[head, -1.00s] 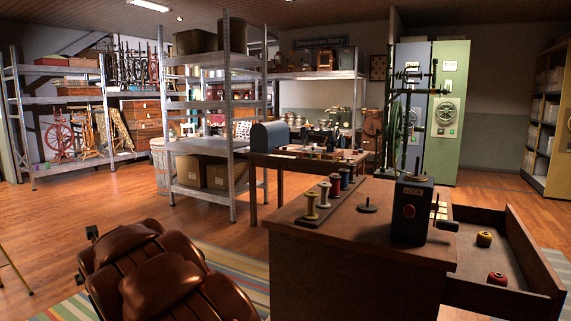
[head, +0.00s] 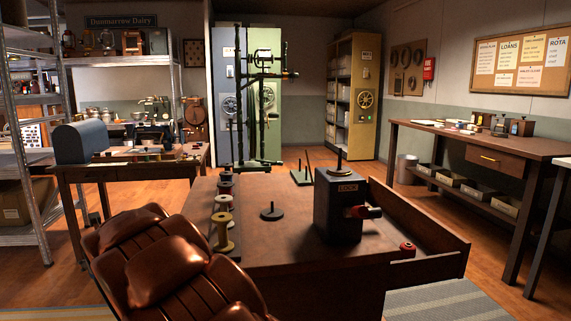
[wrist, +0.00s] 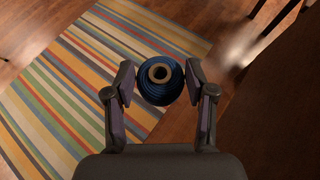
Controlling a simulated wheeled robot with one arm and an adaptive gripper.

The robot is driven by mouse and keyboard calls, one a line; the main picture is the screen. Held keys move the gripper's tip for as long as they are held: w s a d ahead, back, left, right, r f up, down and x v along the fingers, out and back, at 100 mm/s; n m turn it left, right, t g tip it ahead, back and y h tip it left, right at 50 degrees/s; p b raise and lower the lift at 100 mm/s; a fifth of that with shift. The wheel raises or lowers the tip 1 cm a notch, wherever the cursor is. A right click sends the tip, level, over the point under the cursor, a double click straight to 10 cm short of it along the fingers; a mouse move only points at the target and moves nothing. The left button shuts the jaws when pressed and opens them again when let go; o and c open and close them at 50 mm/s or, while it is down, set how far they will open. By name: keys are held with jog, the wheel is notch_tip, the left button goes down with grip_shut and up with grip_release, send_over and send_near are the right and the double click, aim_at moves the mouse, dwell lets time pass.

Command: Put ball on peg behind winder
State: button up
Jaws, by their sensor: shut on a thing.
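The blue ball (wrist: 160,82) of yarn, with a pale core at its middle, is in the wrist view. My gripper (wrist: 160,84) is shut on its two sides, with striped rug and wooden floor below. Neither shows in the head view. A black box with a lettered plate, a side crank and a small cone on top looks like the winder (head: 338,207); it stands on the brown worktable (head: 300,265). Behind it and slightly left, thin upright pegs (head: 308,162) rise from a dark base, partly hidden by the box. A short peg on a round base (head: 271,211) stands left of the winder.
A row of thread spools (head: 222,222) lines the worktable's left side. A tray (head: 440,245) at its right holds a red spool (head: 407,249). A long bench (head: 470,145) stands at the right wall.

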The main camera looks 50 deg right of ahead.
jog(key=shift+w+d+r, duration=0.2)
jog(key=shift+w+d, duration=0.05)
jog(key=shift+d, duration=0.2)
jog(key=shift+w+d+r, duration=0.15)
jog(key=shift+w+d, duration=0.1)
jog(key=shift+d, duration=0.2)
jog(key=s+d+r+p, duration=0.3)
jog(key=d+r+p, duration=0.3)
jog(key=d, duration=0.4)
jog(key=s+d+r+m+h+p, duration=0.1)
jog(key=s+d+r+p, duration=0.15)
jog(key=d+r, duration=0.65)
jog(key=s+d+r+p, duration=0.2)
jog(key=d+r+p, duration=0.3)
jog(key=d, duration=0.7)
jog(key=s+d+f+m+h, duration=0.1)
jog(key=s+d+f, duration=0.4)
jog(key=s+d, duration=0.6)
jog(key=shift+s+d+f, duration=0.35)
jog(key=shift+d+f, duration=0.05)
jog(key=shift+d, duration=0.3)
jog(key=shift+s+f+b, duration=0.15)
jog(key=shift+b, duration=0.35)
